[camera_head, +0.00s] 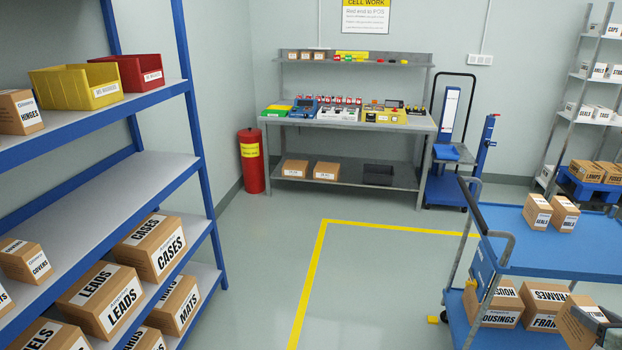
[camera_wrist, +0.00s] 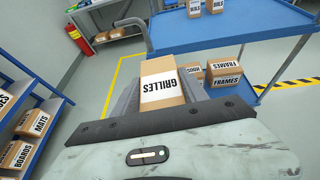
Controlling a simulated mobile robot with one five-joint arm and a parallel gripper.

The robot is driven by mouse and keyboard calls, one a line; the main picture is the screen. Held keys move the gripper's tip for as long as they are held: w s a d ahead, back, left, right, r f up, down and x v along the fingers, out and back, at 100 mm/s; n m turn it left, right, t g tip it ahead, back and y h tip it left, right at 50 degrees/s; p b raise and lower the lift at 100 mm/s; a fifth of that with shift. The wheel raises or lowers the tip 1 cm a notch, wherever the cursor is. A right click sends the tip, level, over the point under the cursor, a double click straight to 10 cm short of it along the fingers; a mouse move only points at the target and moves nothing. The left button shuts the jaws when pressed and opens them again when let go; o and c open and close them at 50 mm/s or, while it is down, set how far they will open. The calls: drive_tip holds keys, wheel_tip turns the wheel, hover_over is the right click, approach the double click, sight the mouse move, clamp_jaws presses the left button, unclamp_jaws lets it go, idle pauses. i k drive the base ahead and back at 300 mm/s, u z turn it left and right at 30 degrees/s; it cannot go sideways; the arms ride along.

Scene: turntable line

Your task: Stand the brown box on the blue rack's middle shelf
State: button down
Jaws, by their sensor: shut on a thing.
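The brown box (camera_wrist: 158,72) with a white GRILLES label is in my gripper (camera_wrist: 168,104), seen in the wrist view, with the jaws shut on it. In the head view a brown box (camera_head: 582,326) at the bottom right corner, cut by the frame edge, appears to be this held box. The blue rack (camera_head: 207,180) stands at the left of the head view, well apart from the held box. Its middle shelf (camera_head: 112,192) has a wide bare grey surface, with a COVERS box at the near left.
Yellow (camera_head: 78,88) and red (camera_head: 128,72) bins sit on the rack's upper shelf; LEADS and CASES boxes sit below the middle shelf. A blue cart (camera_head: 545,252) with boxes stands at right. Open floor (camera_head: 270,270) lies between rack and cart. A workbench (camera_head: 345,122) is behind.

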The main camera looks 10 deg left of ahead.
sight(106, 211)
drive_tip(key=u, duration=1.05)
